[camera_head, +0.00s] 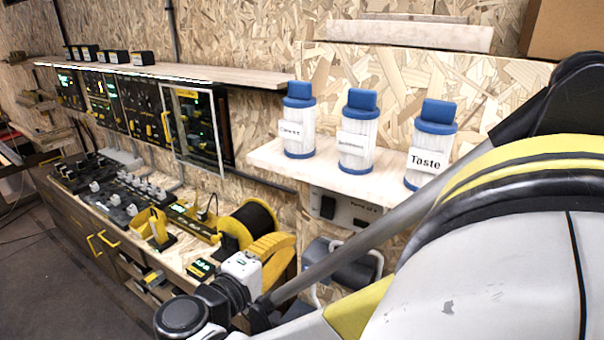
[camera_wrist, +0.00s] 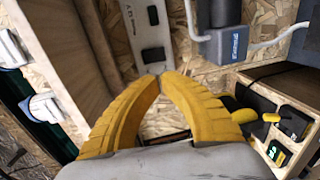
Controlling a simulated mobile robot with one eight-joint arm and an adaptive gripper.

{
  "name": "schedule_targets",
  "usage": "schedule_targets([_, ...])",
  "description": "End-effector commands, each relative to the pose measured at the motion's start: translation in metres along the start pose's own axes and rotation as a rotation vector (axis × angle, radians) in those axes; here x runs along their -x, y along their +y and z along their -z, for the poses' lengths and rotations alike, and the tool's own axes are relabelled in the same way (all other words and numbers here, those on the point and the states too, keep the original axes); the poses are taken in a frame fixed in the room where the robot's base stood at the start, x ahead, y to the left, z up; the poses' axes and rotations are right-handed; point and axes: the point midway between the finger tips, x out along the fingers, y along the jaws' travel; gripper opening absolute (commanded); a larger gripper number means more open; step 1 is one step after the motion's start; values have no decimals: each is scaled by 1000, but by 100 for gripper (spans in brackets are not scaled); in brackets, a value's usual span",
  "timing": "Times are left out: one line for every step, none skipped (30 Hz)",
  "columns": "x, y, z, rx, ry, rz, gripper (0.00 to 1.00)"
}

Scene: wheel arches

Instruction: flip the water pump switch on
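A pale switch panel (camera_head: 347,211) is on the chipboard wall under the shelf of filters; its label is too small to read fully. A dark switch (camera_head: 328,207) is on its left part. In the wrist view the panel (camera_wrist: 143,38) runs upward beyond my fingertips, with a dark rocker (camera_wrist: 153,15) near the top edge. I cannot tell which way the switch is set. My yellow gripper (camera_wrist: 162,75) is shut and empty, its tips together just at the panel's near end; contact is unclear. In the head view my gripper (camera_head: 290,240) is below and left of the panel.
A grey-blue pump unit (camera_head: 342,268) with white pipes is below the panel; its body (camera_wrist: 222,40) is right of my fingers in the wrist view. The filter shelf (camera_head: 330,172) juts out above. A cable reel (camera_head: 250,222) and bench devices are to the left.

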Motion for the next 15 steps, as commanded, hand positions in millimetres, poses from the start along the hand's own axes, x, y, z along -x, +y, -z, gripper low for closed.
schedule_targets([-1,0,0,0,-1,0,0])
schedule_targets([-3,0,0,0,-1,0,0])
schedule_targets([-6,-1,0,0,-2,0,0])
schedule_targets([-8,-1,0,0,-1,1,0])
schedule_targets([-12,-1,0,0,-2,1,0])
schedule_targets([-18,-1,-1,-1,-4,1,0])
schedule_targets([-23,-2,-1,-1,-4,1,0])
schedule_targets([-28,-2,-1,-1,-3,1,0])
schedule_targets([-37,-2,-1,-1,-5,1,0])
schedule_targets([-43,-2,-1,-1,-4,1,0])
schedule_targets([-50,-2,-2,-2,-6,1,0])
schedule_targets([-59,-2,-1,-2,-5,1,0])
schedule_targets([-66,-3,-1,-1,-5,1,0])
schedule_targets([-72,-3,-1,-1,-5,1,0])
schedule_targets([-81,-3,-2,-1,-5,1,0])
